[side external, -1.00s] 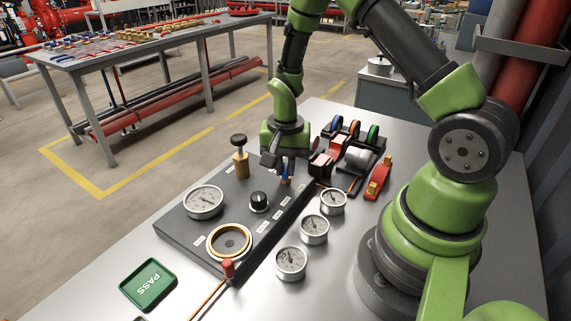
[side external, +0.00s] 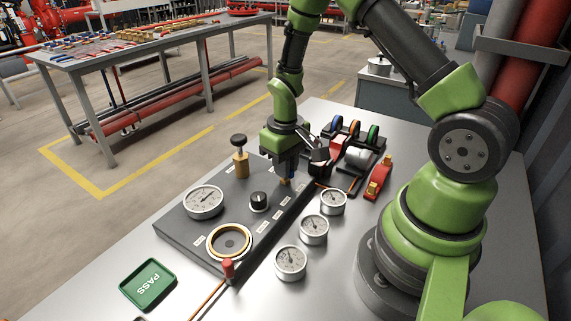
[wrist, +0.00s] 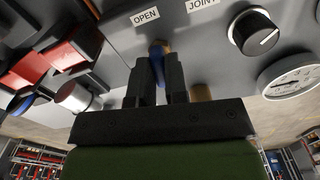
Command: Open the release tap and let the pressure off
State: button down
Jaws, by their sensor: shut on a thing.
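The release tap has a brass body (side external: 285,181) near the far right edge of the dark test panel (side external: 180,218). Its blue lever (wrist: 157,68) stands between my fingers in the wrist view. My gripper (wrist: 160,75) is shut on the blue lever, pointing down at the panel. In the side view my gripper (side external: 287,172) covers most of the tap. A label reading OPEN (wrist: 145,16) lies beside the tap. The large panel gauge (side external: 204,202) has a white dial; its reading is too small to tell.
A black knob (side external: 259,201), a brass post with a black top (side external: 240,160) and a brass ring (side external: 229,242) are on the panel. Several loose gauges (side external: 314,229) stand to its right. A spool rack (side external: 355,135) is close behind my gripper. A green PASS tray (side external: 149,284) lies front left.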

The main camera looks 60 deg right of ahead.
jog(key=shift+n, duration=1.1)
jog(key=c, duration=1.1)
grip_release()
jog(key=shift+c, duration=0.2)
notch_tip(320, 180, up, 10)
jog(key=s+a+r+m+t+y, duration=0.1)
jog(key=s+a+r+m+t, duration=0.1)
jog(key=s+a+r, duration=0.3)
jog(key=s+a+r+m+t+y, duration=0.1)
jog(key=s+a+r+m+t, duration=0.1)
jog(key=s+a+r+t, duration=0.3)
jog(key=a+v, duration=0.1)
jog(key=v, duration=0.6)
jog(key=shift+a+r, duration=0.2)
jog(key=shift+r, duration=0.05)
